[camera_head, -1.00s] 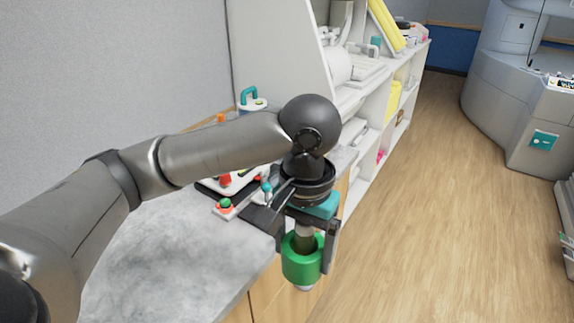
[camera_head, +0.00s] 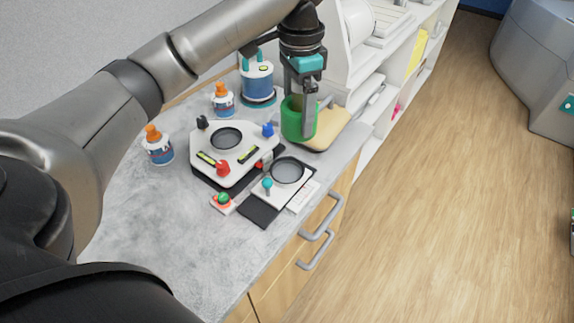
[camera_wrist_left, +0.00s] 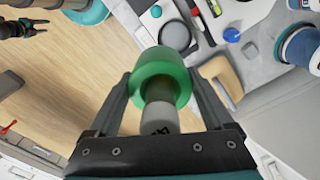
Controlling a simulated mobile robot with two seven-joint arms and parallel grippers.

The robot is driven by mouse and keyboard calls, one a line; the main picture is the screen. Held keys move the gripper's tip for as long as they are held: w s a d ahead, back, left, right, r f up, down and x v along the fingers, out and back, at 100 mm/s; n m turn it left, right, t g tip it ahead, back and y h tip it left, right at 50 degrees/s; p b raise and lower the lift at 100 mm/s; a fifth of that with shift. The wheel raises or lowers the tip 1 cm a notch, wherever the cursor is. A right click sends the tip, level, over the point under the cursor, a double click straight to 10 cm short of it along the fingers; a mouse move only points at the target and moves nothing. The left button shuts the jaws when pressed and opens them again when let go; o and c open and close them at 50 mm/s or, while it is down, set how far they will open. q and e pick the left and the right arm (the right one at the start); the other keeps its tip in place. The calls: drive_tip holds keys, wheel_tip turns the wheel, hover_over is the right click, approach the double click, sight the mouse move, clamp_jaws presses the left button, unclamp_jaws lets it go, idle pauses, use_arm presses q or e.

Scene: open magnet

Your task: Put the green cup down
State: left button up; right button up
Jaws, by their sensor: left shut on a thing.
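The green cup (camera_head: 291,124) is held upright between the fingers of my left gripper (camera_head: 302,112), which is shut on it. In the head view it overlaps the left side of a tan board (camera_head: 330,130) on the grey counter (camera_head: 215,250). I cannot tell whether its base touches anything. In the left wrist view the cup (camera_wrist_left: 160,66) sits between the two fingers, with a grey cylindrical piece in its middle. A dark gripper, likely my right one (camera_wrist_left: 24,28), shows at the top left of that view, too small to read.
A white device with a round lens (camera_head: 228,138) and a smaller lens plate (camera_head: 288,170) lie left of and below the cup. The counter's front left is clear. Drawer handles (camera_head: 322,215) jut out at the front.

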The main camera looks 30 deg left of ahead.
sight(289, 97)
use_arm(q)
drive_tip(key=a+r, duration=0.1)
drive_tip(key=w+a+r+m+p, duration=0.1)
drive_tip(key=a+m, duration=0.1)
drive_tip(key=shift+w+r+p, duration=0.3)
drive_tip(key=shift+r+p, duration=0.05)
drive_tip(key=shift+r, duration=0.05)
drive_tip(key=shift+m, duration=0.4)
drive_tip(key=f, duration=0.6)
drive_tip(key=f+b, duration=0.1)
drive_tip(key=f, duration=0.5)
drive_tip(key=f+b, duration=0.1)
drive_tip(key=f, duration=0.6)
drive_tip(key=shift+w+a+f, duration=0.1)
drive_tip(key=shift+w+a, duration=0.05)
drive_tip(key=shift+a, duration=0.25)
drive_tip(key=shift+f, duration=0.25)
drive_tip(key=shift+f, duration=0.3)
drive_tip(key=o, duration=1.3)
